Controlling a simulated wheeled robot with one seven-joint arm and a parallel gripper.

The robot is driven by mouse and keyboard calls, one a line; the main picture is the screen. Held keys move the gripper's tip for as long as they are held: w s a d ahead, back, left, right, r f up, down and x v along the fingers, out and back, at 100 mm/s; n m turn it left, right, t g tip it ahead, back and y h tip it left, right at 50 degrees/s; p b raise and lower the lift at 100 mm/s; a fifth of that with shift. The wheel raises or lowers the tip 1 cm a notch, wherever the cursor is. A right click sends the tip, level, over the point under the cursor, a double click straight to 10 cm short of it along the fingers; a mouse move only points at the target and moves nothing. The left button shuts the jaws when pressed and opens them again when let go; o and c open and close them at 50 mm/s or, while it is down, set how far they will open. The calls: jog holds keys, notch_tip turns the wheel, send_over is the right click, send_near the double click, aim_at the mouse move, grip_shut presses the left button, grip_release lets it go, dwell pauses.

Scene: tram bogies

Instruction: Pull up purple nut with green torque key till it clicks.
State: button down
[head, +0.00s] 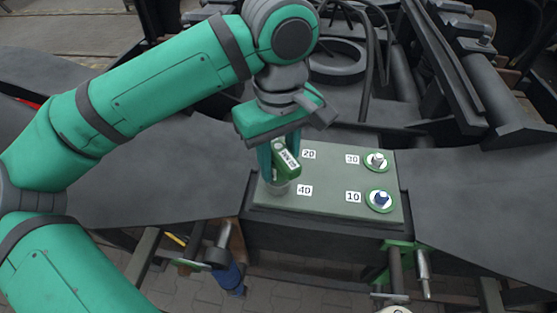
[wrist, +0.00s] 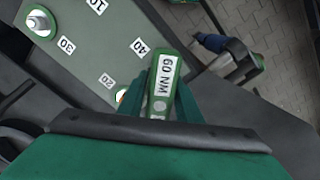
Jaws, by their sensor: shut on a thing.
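My gripper (head: 279,168) is shut on the green torque key (head: 288,159), at the left end of the grey-green plate (head: 335,178). The key also shows in the wrist view (wrist: 164,82), between my fingers, with a white label reading 60 NM. In the head view its lower end is a grey round part (head: 278,187) beside the label 40 (head: 304,190), low at the plate. I cannot tell whether it is seated on a nut. No purple nut can be made out; the spot under the key is hidden. A dark blue nut (head: 381,199) sits by label 10.
A grey nut (head: 377,160) in a green-rimmed white ring is by label 30 (head: 352,160). Label 20 (head: 309,154) is behind the key; an orange bit (wrist: 121,95) shows near it. Dark bogie frame, hoses and pipes lie behind the plate. A blue-handled tool (head: 228,275) hangs in front.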

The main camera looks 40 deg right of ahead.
aim_at(279, 146)
jog(key=shift+m, duration=1)
jog(key=shift+m, duration=0.6)
jog(key=shift+r, duration=3.05)
jog(key=shift+f, duration=0.1)
jog(key=shift+f, duration=2.95)
